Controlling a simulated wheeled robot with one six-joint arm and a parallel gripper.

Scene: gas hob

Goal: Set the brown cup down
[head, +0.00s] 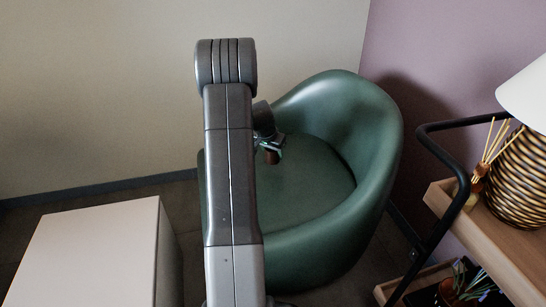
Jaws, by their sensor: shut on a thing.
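My gripper (275,143) shows small and partly hidden behind my arm, in front of the green armchair's seat in the picture. It is shut on a small reddish-brown thing, the brown cup (271,157), of which only a little shows. The cup appears to be held above the seat of the green armchair (305,190); I cannot tell its height or whether it touches the seat. My arm hides the left part of the chair.
A pale box-shaped cabinet (90,250) with a bare top stands at lower left. At right is a wooden trolley (500,240) with a black rail (465,180), carrying a striped lamp (520,180) and a reed diffuser (480,175). Walls close off the back.

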